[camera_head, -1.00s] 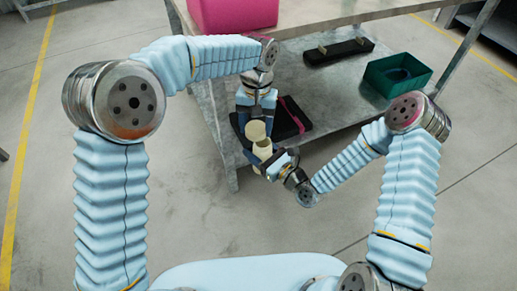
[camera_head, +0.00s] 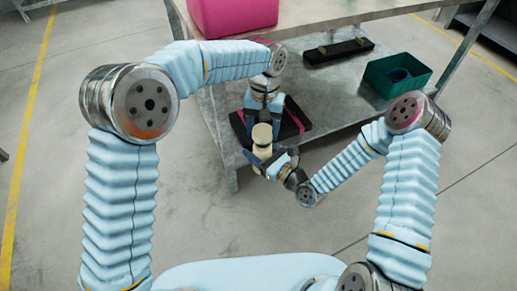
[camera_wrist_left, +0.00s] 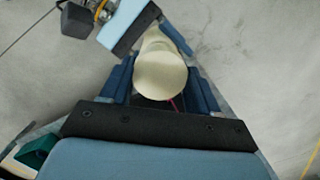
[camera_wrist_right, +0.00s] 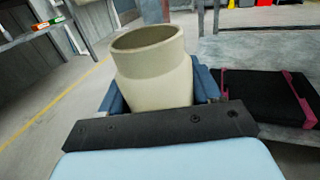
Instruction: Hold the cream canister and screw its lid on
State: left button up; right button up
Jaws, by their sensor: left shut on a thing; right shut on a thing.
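The cream canister (camera_head: 262,153) is held near the front edge of the lower shelf, its open mouth showing in the right wrist view (camera_wrist_right: 150,75). My right gripper (camera_head: 271,163) is shut on it. My left gripper (camera_head: 262,118) is shut on the cream lid (camera_head: 262,133), whose round face fills the middle of the left wrist view (camera_wrist_left: 160,77). In the head view the lid overlaps the canister's top.
A black tray with a pink strap (camera_head: 294,118) lies on the shelf behind the grippers. A green bin (camera_head: 398,76) and a black block (camera_head: 338,51) are farther right on the shelf. A pink box (camera_head: 233,15) stands on the upper tabletop. The floor in front is clear.

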aim_at(263, 152)
pick_arm(q)
jog(key=shift+f, duration=0.5)
dwell(0.4)
jog(key=shift+f, duration=0.9)
jog(key=shift+f, duration=0.5)
